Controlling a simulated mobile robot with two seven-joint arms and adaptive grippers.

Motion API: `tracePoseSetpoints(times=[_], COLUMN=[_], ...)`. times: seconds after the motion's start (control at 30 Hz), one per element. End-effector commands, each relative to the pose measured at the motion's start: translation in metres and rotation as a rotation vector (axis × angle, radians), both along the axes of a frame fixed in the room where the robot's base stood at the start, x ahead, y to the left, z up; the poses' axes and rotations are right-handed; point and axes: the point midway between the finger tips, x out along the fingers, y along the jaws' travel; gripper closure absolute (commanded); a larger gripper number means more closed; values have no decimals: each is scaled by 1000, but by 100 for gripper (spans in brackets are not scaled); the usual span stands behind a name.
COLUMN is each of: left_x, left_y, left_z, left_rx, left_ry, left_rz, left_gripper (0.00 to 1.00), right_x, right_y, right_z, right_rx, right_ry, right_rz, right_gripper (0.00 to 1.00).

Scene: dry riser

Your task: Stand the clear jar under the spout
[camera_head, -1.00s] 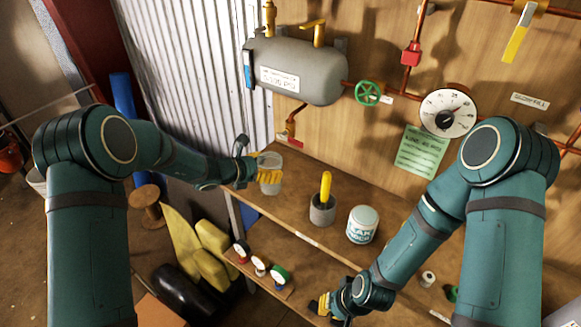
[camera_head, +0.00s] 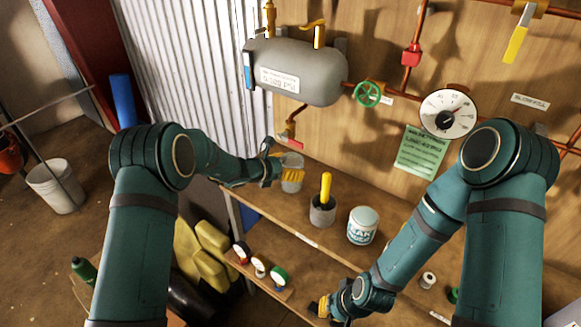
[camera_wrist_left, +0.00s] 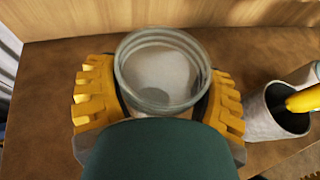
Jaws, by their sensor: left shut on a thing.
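The clear jar (camera_head: 292,181) is upright between the yellow fingers of my left gripper (camera_head: 284,175), which is shut on it. In the left wrist view the round open mouth of the jar (camera_wrist_left: 160,66) faces the camera, with a finger on each side. The copper spout (camera_head: 290,126) with a red tag hangs below the grey tank. In the head view the jar appears below the spout, over the back-left of the shelf. I cannot tell whether its base touches the shelf. My right gripper (camera_head: 322,308) is low at the front; its finger opening is unclear.
A grey cup (camera_head: 322,216) holding a yellow-handled tool stands right of the jar, and a white labelled tin (camera_head: 362,226) beyond it. Several small gauges (camera_head: 260,265) sit on a lower board. The wooden shelf (camera_head: 285,222) is clear in front of the jar.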

Motion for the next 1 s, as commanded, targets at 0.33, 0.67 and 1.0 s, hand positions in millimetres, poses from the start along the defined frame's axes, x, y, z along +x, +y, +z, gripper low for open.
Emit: tracePoseSetpoints(times=[0.33, 0.67, 1.0], left_x=[0, -2, -38], left_y=[0, 5, 55], left_z=[-3, 3, 28], left_rx=[0, 0, 0], left_ry=[1, 1, 1], left_rz=[0, 3, 4], left_gripper=[0, 0, 0], right_x=[-1, 0, 1], right_y=[0, 0, 0], right_z=[-3, 1, 4], right_rx=[0, 0, 0], right_ry=[2, -1, -2], right_rz=[2, 0, -2], right_gripper=[100, 100, 100])
